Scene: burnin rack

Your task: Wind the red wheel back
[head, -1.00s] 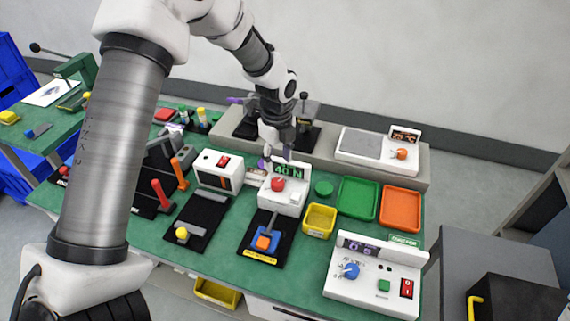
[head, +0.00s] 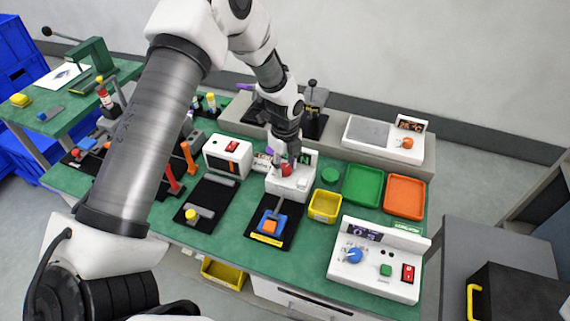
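The red wheel (head: 286,170) is a small round knob on the front of a white box (head: 281,184) with a green-lit display, near the middle of the bench in the head view. My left gripper (head: 285,159) comes down from above and its fingertips are right at the wheel. The fingers cover part of the wheel and most of the display. Whether they touch or grip the wheel is too small to tell. My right gripper is not in view.
A white box with a red switch (head: 229,157) stands just left. A black plate with a blue and orange block (head: 270,226) lies in front. Yellow (head: 325,206), green (head: 363,185) and orange (head: 404,196) trays are right. A console with a blue knob (head: 352,256) stands front right.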

